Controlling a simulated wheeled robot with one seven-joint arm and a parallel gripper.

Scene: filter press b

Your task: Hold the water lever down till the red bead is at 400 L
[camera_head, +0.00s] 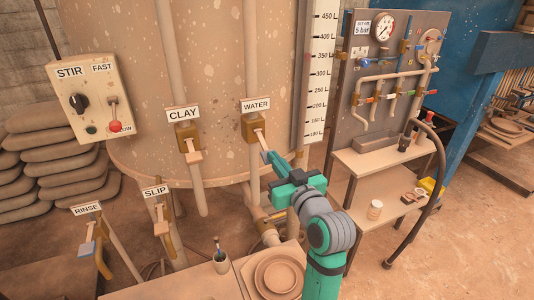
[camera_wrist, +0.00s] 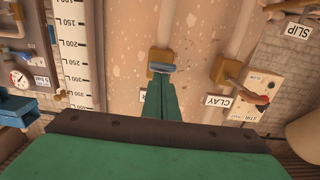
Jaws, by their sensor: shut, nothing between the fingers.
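The water lever (camera_head: 260,141) sticks out from a brass valve block under the WATER sign (camera_head: 256,105) on the big speckled tank. It slopes down to the right, with a blue end. My gripper (camera_head: 268,158) is shut and empty, its tips at the lever's blue end. In the wrist view, which is upside down, the shut fingers (camera_wrist: 160,80) reach the blue lever end (camera_wrist: 161,68); I cannot tell whether they press on it. I cannot make out the red bead.
The CLAY lever (camera_head: 194,157) is left of the water lever, with the SLIP (camera_head: 160,222) and RINSE (camera_head: 90,245) levers lower left. A STIR box (camera_head: 88,98) hangs at far left. A gauge panel (camera_head: 385,75) stands right.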

